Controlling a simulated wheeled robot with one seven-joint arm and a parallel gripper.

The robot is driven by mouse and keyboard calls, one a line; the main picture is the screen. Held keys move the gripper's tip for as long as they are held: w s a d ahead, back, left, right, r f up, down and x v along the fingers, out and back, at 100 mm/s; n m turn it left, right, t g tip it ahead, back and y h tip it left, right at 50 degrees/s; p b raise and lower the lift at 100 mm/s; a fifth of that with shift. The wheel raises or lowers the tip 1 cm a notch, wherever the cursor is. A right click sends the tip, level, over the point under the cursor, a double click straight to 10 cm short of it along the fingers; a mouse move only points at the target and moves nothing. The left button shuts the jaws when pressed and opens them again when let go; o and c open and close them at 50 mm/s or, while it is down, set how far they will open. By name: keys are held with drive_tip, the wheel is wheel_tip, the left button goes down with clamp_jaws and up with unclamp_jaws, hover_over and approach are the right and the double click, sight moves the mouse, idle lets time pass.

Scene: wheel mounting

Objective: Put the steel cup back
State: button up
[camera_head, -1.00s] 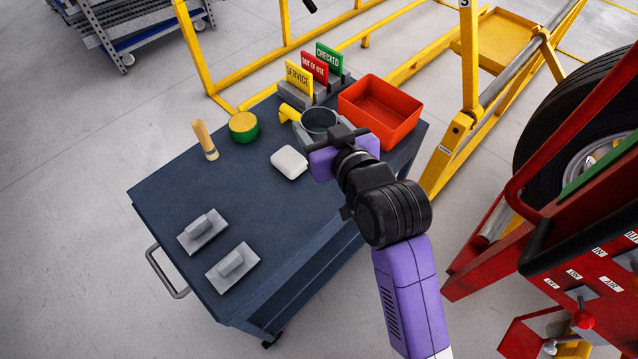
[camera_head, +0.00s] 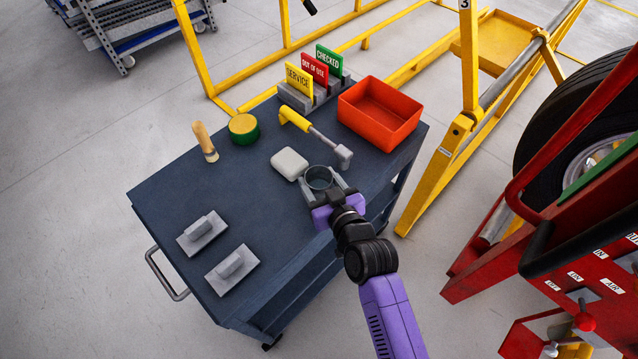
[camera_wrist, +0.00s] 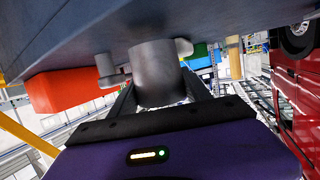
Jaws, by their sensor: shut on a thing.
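The steel cup (camera_head: 319,178) is a grey open-topped cup near the right edge of the dark blue cart top (camera_head: 255,195). My gripper (camera_head: 323,185) comes from the front right, and its two fingers are shut around the cup's sides. In the wrist view the cup (camera_wrist: 155,75) sits between the fingers, with the cart top (camera_wrist: 220,22) filling the upper part of the picture. The cup is upright in the head view. I cannot tell whether its base touches the cart top or is slightly above it.
A white block (camera_head: 289,163) lies just left of the cup. A yellow-handled hammer (camera_head: 296,120) lies behind it, near a red bin (camera_head: 380,112). A green-yellow tin (camera_head: 243,128), a wooden-handled brush (camera_head: 205,141) and two grey floats (camera_head: 232,268) stand further left. The cart's middle is clear.

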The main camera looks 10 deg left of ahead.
drive_tip(key=shift+f, duration=0.75)
drive_tip(key=shift+f, duration=0.2)
drive_tip(key=o, duration=1.6)
drive_tip(key=shift+c, duration=0.2)
drive_tip(key=shift+r, duration=0.1)
drive_tip(key=shift+r, duration=0.2)
drive_tip(key=b+v, duration=0.1)
drive_tip(key=v, duration=1.1)
drive_tip(key=shift+b, duration=0.3)
drive_tip(key=shift+f, duration=0.15)
